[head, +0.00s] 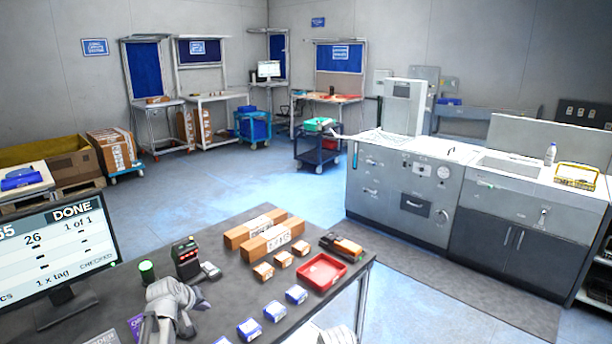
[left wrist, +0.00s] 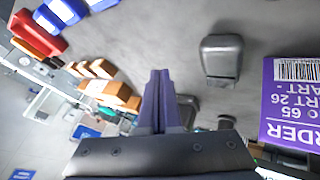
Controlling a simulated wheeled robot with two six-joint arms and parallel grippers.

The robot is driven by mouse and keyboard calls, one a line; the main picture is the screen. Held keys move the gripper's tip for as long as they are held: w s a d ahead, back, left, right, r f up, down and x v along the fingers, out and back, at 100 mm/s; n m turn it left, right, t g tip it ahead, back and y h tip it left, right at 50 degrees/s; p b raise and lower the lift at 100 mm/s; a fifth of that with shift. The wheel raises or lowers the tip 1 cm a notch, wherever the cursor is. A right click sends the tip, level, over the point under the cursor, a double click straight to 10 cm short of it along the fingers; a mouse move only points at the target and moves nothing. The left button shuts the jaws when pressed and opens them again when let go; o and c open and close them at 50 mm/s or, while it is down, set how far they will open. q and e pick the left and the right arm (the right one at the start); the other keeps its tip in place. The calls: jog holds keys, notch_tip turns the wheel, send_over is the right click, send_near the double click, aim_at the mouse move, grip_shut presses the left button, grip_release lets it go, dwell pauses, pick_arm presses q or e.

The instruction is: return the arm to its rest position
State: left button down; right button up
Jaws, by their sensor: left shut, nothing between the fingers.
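My left arm comes in at the bottom of the head view, with its left gripper (head: 182,298) over the dark table (head: 225,280). In the left wrist view the left gripper (left wrist: 160,76) has its two fingers together, with nothing between them. The table's grey surface lies beyond the fingertips. A purple order card (left wrist: 290,102) lies at the right of that view, partly cut off. A dark rounded device (left wrist: 222,56) lies apart from the fingers.
The monitor (head: 62,245) reads DONE, 1 of 1. A green-lit cylinder (head: 147,271) and a black-red device (head: 186,258) stand close to my left gripper. Blue-white boxes (head: 274,311), small brown boxes (head: 263,271), long cartons (head: 270,241) and a red tray (head: 322,271) lie rightward.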

pick_arm(q)
jog(key=s+d+f+m+g, duration=0.25)
jog(key=s+d, duration=0.25)
jog(key=d, duration=0.4)
jog(key=s+d+f+m+g, duration=0.1)
jog(key=s+d+m+g, duration=0.15)
jog(key=s+d, duration=0.4)
jog(key=s+d+m+g+y, duration=0.2)
jog(key=s+d+m, duration=0.3)
jog(key=s+d, duration=0.6)
jog(key=shift+s+d+f+g, duration=0.25)
jog(key=shift+s+f+g, duration=0.25)
jog(key=shift+s, duration=0.6)
